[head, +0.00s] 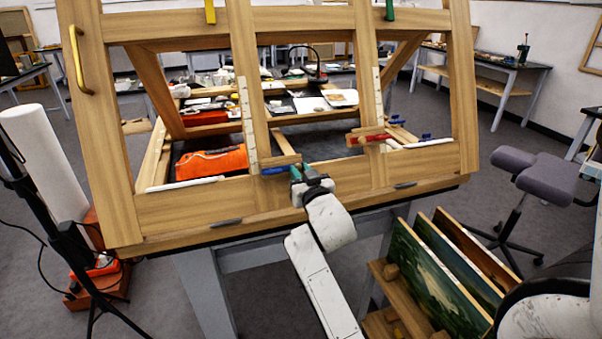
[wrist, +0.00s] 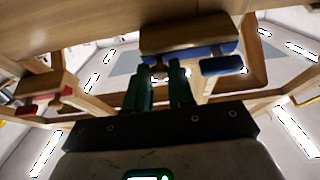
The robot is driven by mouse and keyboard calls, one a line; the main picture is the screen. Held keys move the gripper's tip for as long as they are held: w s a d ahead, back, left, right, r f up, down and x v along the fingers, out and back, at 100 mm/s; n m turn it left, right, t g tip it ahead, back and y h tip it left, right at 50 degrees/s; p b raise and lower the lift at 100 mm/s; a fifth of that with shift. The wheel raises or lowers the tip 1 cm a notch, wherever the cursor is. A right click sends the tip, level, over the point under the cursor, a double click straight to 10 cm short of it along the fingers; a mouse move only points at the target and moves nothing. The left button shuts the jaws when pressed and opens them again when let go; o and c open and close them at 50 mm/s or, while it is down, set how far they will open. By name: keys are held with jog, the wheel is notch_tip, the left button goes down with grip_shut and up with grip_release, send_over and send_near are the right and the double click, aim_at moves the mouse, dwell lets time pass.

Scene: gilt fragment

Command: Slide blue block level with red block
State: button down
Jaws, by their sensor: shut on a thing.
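The blue block (head: 274,171) is a wooden slider with a blue strip, low on the left upright of the wooden frame. It also shows at the top of the wrist view (wrist: 222,65). The red block (head: 360,140) is a similar slider on the right upright, and it sits higher in the head view. It appears at the left of the wrist view (wrist: 28,109). My gripper (head: 297,172) is at the right end of the blue block. In the wrist view its teal fingers (wrist: 158,72) are shut on the block's small knob, which they partly hide.
Pale scales run along the left upright (head: 247,120) and right upright (head: 378,95). The frame's bottom rail (head: 280,200) lies just below my gripper. An orange object (head: 211,162) lies behind the frame. Paintings (head: 440,265) stand in a rack at lower right.

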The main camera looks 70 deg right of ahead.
jog(key=shift+r, duration=0.1)
jog(key=r+p, duration=0.1)
jog(key=w+d+r, duration=0.1)
jog(key=r+p, duration=0.1)
jog(key=r, duration=0.1)
jog(key=shift+w+d+r+p, duration=0.1)
jog(key=shift+w+d+p, duration=0.05)
jog(key=shift+p, duration=0.2)
jog(key=c, duration=1)
grip_release()
jog(key=b+v, duration=0.2)
jog(key=v, duration=0.8)
jog(key=shift+s+a, duration=0.25)
jog(key=shift+s, duration=0.1)
